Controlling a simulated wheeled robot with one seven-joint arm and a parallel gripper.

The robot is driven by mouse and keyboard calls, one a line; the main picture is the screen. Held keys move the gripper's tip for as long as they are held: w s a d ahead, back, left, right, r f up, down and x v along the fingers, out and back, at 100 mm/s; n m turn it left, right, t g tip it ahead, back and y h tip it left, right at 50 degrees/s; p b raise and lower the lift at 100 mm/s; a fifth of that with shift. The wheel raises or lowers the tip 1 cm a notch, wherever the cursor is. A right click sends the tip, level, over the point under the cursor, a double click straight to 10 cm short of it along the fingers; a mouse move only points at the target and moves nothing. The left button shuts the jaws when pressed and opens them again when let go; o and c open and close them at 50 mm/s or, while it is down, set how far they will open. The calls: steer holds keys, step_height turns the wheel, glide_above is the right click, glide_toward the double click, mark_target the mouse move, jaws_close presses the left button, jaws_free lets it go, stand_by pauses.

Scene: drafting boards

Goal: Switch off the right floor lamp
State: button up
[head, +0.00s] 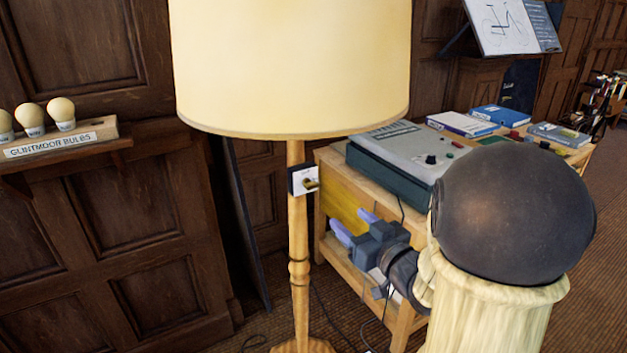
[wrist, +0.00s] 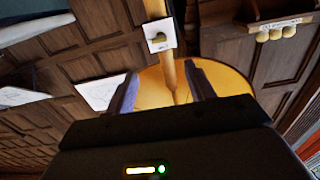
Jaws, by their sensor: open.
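The floor lamp has a cream shade (head: 292,65) and a turned wooden pole (head: 298,240) in the head view. A small switch plate (head: 303,180) with a brass-coloured knob sits on the pole below the shade. My gripper (head: 353,222) is open and empty, right of the pole and a little lower than the switch, apart from it in the picture. The wrist view is upside down; the switch plate (wrist: 160,36) shows beyond the open fingers of my gripper (wrist: 160,74). The glowing yellow underside of the shade (wrist: 222,80) shows behind the fingers.
A wooden cabinet (head: 335,252) with a grey-green device (head: 405,150) stands right of the lamp, behind my gripper. A bulb shelf (head: 65,148) is on the panelled wall at left. Dark cables lie on the floor near the lamp base (head: 302,346).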

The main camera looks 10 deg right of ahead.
mark_target(314, 187)
steer(key=p, duration=0.1)
steer(key=w+p, duration=0.1)
steer(key=p, duration=0.1)
steer(key=shift+a+r, duration=0.1)
steer(key=shift+r, duration=0.1)
steer(key=shift+p, duration=0.55)
steer(key=p+x, duration=0.3)
steer(key=x, duration=1.2)
steer(key=shift+f, duration=0.3)
steer(key=shift+s, duration=0.15)
steer(key=shift+c, duration=0.8)
steer(key=c, duration=0.8)
